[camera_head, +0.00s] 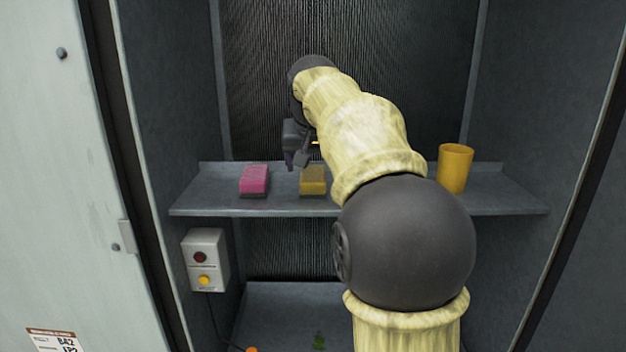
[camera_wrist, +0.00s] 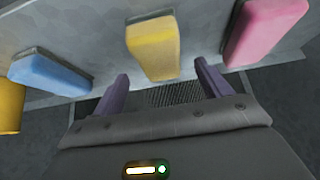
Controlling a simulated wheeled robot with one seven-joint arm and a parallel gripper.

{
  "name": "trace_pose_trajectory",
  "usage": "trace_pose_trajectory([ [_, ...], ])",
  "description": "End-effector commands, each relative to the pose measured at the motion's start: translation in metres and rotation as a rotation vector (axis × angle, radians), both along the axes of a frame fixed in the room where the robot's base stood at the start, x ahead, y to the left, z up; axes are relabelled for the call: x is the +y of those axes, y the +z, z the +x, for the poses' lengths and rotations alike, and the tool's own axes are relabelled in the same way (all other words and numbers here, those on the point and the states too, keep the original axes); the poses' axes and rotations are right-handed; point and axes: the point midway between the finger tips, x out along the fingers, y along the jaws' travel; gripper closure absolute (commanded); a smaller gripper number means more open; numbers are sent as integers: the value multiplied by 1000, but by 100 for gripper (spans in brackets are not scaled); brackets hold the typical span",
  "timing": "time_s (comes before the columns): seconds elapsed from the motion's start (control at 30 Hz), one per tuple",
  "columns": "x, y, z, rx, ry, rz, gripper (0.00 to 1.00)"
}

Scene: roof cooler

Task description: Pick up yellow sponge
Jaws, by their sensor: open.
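The yellow sponge (camera_head: 313,180) lies on the shelf in the head view, right of the pink sponge. In the wrist view the yellow sponge (camera_wrist: 153,47) sits near the top middle, between the lines of my two fingers. My gripper (camera_head: 300,160) is just above and slightly left of it in the head view, partly hidden behind my arm. In the wrist view my gripper (camera_wrist: 160,88) is open and empty, its purple fingers spread apart. The fingers do not appear to touch the sponge.
A pink sponge (camera_head: 254,180) is left on the shelf (camera_head: 215,195). A blue sponge (camera_wrist: 48,73) shows in the wrist view only. An orange cup (camera_head: 455,168) stands at the shelf's right. A control box (camera_head: 204,260) is on the left wall below. Cabinet walls close in both sides.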

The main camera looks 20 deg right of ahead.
Motion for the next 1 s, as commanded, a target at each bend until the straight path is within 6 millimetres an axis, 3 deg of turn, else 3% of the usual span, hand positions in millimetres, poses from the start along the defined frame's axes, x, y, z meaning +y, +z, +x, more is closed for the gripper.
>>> trace_pose_trajectory([
  [0.4,-7,-38,20,2,2,0,23],
  [0.9,-7,-39,21,1,1,0,23],
  [1.0,-7,-39,21,1,1,0,41],
])
